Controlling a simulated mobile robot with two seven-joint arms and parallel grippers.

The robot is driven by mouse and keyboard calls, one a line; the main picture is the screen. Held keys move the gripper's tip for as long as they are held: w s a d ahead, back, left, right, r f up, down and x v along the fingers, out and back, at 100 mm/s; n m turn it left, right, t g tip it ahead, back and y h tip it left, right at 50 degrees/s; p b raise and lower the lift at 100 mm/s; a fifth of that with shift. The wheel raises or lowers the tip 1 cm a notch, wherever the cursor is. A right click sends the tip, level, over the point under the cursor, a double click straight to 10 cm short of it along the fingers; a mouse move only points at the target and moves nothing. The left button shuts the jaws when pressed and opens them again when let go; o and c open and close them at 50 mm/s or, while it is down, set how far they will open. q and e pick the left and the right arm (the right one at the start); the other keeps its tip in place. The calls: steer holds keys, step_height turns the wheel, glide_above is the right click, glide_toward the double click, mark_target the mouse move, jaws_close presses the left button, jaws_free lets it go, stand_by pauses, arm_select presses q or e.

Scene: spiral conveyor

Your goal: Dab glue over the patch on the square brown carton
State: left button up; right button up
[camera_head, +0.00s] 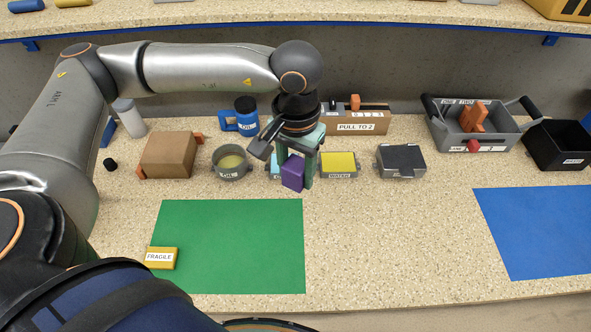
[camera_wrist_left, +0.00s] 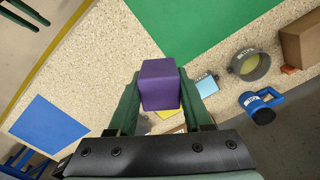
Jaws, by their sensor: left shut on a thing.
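My left gripper (camera_head: 308,168) is shut on a purple block (camera_head: 293,172). It holds the block over the row of small containers, in front of a light-blue pad (camera_wrist_left: 207,85). In the wrist view the block (camera_wrist_left: 160,84) sits between the green fingers (camera_wrist_left: 160,95). The brown carton (camera_head: 168,155) stands at the left, with orange pieces at its sides; it also shows in the wrist view (camera_wrist_left: 302,42). I cannot make out a patch on it. A yellow pad (camera_head: 338,162) in a tray labelled "WATER" is just right of the gripper.
A round pan (camera_head: 231,163) and a blue mug (camera_head: 246,118) stand between carton and gripper. A dark-topped grey box (camera_head: 401,160), a grey tote (camera_head: 473,125) and a black bin (camera_head: 560,146) stand right. A yellow "FRAGILE" box (camera_head: 161,258) lies on the green mat (camera_head: 235,245).

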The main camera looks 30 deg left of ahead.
arm_select(q)
jaws_close()
steer(key=shift+a, duration=0.15)
stand_by(0.4)
